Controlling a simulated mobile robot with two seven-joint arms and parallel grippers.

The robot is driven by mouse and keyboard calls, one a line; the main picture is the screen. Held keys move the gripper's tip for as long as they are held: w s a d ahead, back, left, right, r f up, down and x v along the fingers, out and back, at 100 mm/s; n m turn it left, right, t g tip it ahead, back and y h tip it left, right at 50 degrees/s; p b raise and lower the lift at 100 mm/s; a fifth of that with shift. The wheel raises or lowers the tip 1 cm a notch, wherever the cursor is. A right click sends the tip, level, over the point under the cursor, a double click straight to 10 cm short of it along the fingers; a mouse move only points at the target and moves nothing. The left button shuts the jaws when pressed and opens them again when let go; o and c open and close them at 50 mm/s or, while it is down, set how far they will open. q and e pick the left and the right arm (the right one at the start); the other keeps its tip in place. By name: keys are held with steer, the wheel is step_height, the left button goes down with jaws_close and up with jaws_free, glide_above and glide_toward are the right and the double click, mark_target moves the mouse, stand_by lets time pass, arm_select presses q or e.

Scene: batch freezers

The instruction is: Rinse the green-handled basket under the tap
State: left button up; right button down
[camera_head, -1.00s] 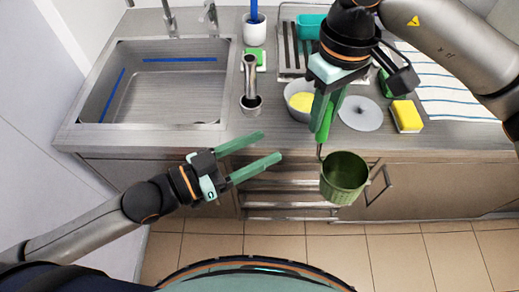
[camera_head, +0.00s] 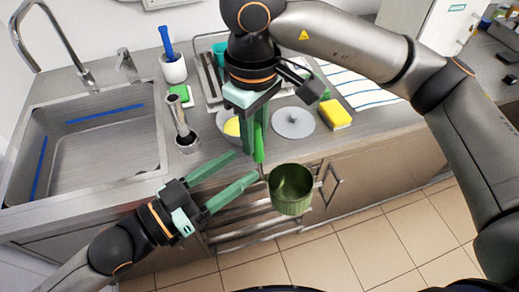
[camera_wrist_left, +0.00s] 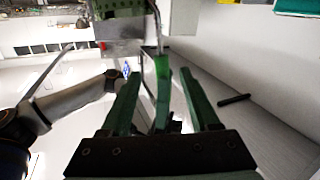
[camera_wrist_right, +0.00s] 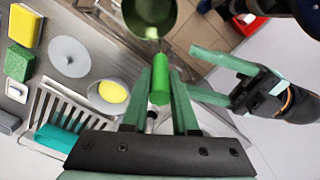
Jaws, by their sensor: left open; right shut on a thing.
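The green basket (camera_head: 291,190) is a dark green cup with a bright green handle (camera_head: 259,145), hanging in front of the counter edge. My right gripper (camera_head: 256,150) points down and is shut on the handle; the right wrist view shows the handle (camera_wrist_right: 160,80) between its fingers. My left gripper (camera_head: 243,168) is open, just left of the handle and basket. In the left wrist view, the handle (camera_wrist_left: 162,85) shows between the open left fingers; contact cannot be told. The tap (camera_head: 58,42) arches at the far left above the empty metal sink (camera_head: 95,160).
A metal cup with a utensil (camera_head: 186,138), a bowl (camera_head: 230,125), a grey lid (camera_head: 293,122) and a yellow sponge (camera_head: 335,114) stand on the counter. A brush in a white holder (camera_head: 173,68) and a rack (camera_head: 210,80) are behind. The sink is clear.

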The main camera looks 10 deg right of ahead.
mark_target(254, 157)
arm_select(q)
steer(key=shift+x, duration=3.15)
steer(key=shift+s+r, duration=0.1)
jaws_close()
arm_select(e)
steer(key=c, duration=0.6)
jaws_free()
